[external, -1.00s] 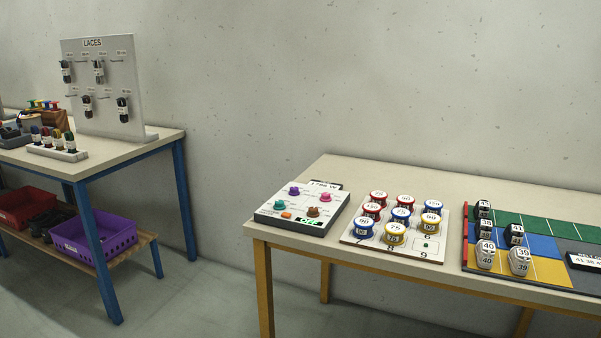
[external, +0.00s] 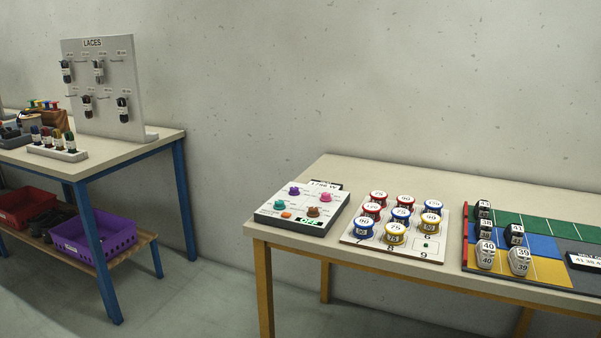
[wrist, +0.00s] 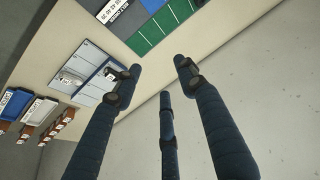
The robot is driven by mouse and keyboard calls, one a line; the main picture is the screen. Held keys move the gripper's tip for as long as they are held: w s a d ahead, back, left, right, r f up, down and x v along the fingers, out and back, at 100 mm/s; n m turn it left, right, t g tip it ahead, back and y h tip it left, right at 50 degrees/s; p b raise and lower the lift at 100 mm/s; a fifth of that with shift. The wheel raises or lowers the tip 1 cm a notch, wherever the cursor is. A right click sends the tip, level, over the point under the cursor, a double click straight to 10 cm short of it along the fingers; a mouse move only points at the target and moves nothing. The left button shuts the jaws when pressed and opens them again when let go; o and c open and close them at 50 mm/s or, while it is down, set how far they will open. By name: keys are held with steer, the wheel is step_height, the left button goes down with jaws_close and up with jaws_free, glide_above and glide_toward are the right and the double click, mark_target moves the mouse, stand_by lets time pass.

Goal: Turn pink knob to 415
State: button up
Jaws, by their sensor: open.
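The pink knob (external: 326,197) sits at the upper right of a pale control box (external: 272,214) in the external view. The box stands at the left end of the right-hand table. It also carries a purple knob (external: 294,190), a teal knob (external: 280,205), a brown knob (external: 313,211), an orange button (external: 286,214) and a small green display (external: 309,221) too small to read. My gripper (wrist: 160,75) shows only in the wrist view. Its dark blue fingers are spread open with nothing between them. The pink knob is not visible in the wrist view.
A board of numbered cans (external: 354,242) stands right of the box, then a coloured mat (external: 545,272) with shoe-shaped pieces. A lace rack (external: 113,62) stands on the left table. In the wrist view, the fingers show over a table edge and bare grey surface, beside a green-and-blue mat (wrist: 147,40).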

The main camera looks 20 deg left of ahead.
steer(key=w+a+g+p, duration=0.1)
steer(key=w+a+p, duration=0.1)
steer(key=w+a, duration=0.5)
steer(key=w+a+n+p, duration=0.1)
steer(key=w+a+p, duration=0.15)
steer(key=a, duration=0.75)
steer(key=w+a+g+p, duration=0.1)
steer(key=w+a+p, duration=0.1)
steer(key=w+a, duration=0.55)
steer(key=a+f+n+g+p, duration=0.1)
steer(key=a+f+p, duration=0.35)
steer(key=a, duration=1.55)
steer(key=n+g+p, duration=0.2)
steer(key=p, duration=0.2)
glide_above(326, 194)
step_height(326, 194, down, 21)
steer(key=shift+w+d, duration=0.2)
steer(key=shift+d, duration=0.05)
steer(key=shift+f, duration=0.1)
steer(key=shift+s+a+f, duration=0.1)
steer(key=shift+a+f, duration=0.05)
steer(key=shift+f, duration=3.25)
steer(key=shift+a+f, duration=0.1)
steer(key=shift+f, duration=3.3)
